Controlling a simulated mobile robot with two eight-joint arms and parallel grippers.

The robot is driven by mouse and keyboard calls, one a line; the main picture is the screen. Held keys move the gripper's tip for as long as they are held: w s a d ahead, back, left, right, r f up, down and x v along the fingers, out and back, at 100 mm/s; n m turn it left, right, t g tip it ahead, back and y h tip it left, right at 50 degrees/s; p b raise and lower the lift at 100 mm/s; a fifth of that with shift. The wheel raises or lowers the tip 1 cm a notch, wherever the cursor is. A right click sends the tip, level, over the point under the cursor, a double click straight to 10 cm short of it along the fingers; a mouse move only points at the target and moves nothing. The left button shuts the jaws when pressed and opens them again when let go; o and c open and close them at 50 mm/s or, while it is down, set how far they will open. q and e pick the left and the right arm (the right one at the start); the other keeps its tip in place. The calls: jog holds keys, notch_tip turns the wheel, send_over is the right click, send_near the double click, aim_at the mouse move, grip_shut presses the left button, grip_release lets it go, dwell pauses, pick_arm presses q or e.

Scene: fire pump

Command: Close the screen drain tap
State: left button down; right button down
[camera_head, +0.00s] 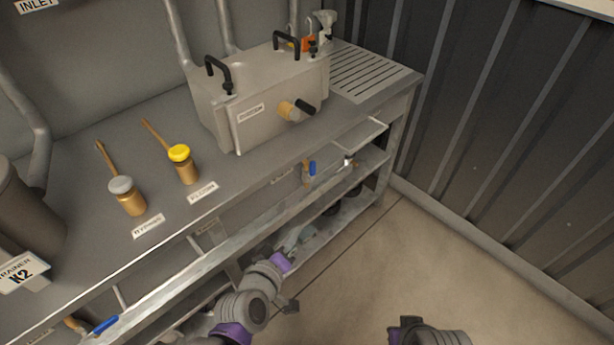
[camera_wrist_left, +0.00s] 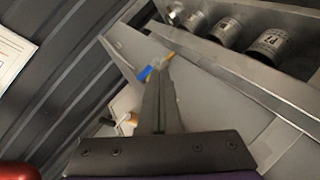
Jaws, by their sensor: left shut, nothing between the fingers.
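A tap with a blue lever (camera_head: 312,168) and a brass body hangs under the bench's front edge, beside a small label too small to read. In the left wrist view the blue lever (camera_wrist_left: 146,73) shows just beyond my fingertips, with brass on its right. My left gripper (camera_head: 303,234) is below the tap in the head view, by the lower shelves. Its fingers are shut and empty, and they point towards the tap in the left wrist view (camera_wrist_left: 160,85). I cannot tell whether they touch the lever.
The grey bench (camera_head: 90,215) carries a metal box (camera_head: 230,110) with black handles and a brass tap. Two brass fittings with grey (camera_head: 121,185) and yellow (camera_head: 179,152) caps stand on it. Another blue lever (camera_head: 105,325) is low left. Shelf rails lie close; floor at right is clear.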

pick_arm(q)
jog(key=shift+w+r+n+t+y+p, duration=0.2)
jog(key=shift+w+n+t+y, duration=0.5)
jog(key=shift+n, duration=1.15)
jog(key=shift+w+r+n+t+y+p, duration=0.2)
jog(key=shift+w+n+t+y, duration=0.5)
jog(key=shift+n, duration=1.2)
jog(key=shift+w+r+n+t+y+p, duration=0.2)
jog(key=shift+w+n+t+y, duration=0.25)
jog(key=shift+n+t+y, duration=0.95)
jog(key=shift+w+n+g+h, duration=0.1)
jog(key=shift+n+g+h, duration=0.2)
jog(key=shift+n+h, duration=0.25)
jog(key=b, duration=0.1)
send_near(313, 172)
jog(key=w+a+r, duration=0.1)
jog(key=w+a, duration=0.3)
jog(key=shift+w+d+r, duration=0.1)
jog(key=shift+w+d, duration=1.05)
jog(key=shift+w, duration=0.05)
